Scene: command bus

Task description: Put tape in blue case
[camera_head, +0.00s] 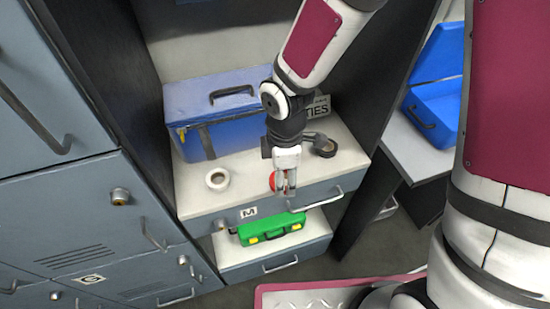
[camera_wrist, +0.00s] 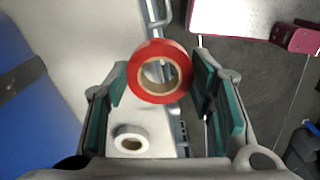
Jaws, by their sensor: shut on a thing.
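My gripper (camera_head: 285,190) is shut on a roll of red tape (camera_wrist: 155,48), holding it near the counter's front edge. The tape also shows in the head view (camera_head: 273,181), partly hidden by the fingers. In the wrist view, the roll sits between the green pads of my gripper (camera_wrist: 160,82), its round opening facing the camera. An open blue case (camera_head: 437,104) stands on a table at the right, lid raised. A closed blue case (camera_head: 240,135) with a dark handle stands at the back of the counter; a blue surface (camera_wrist: 38,125) shows at the wrist view's left.
A green case (camera_head: 272,228) sits below the counter edge. A dark upright panel (camera_head: 385,75) stands between the counter and the right table (camera_head: 418,152).

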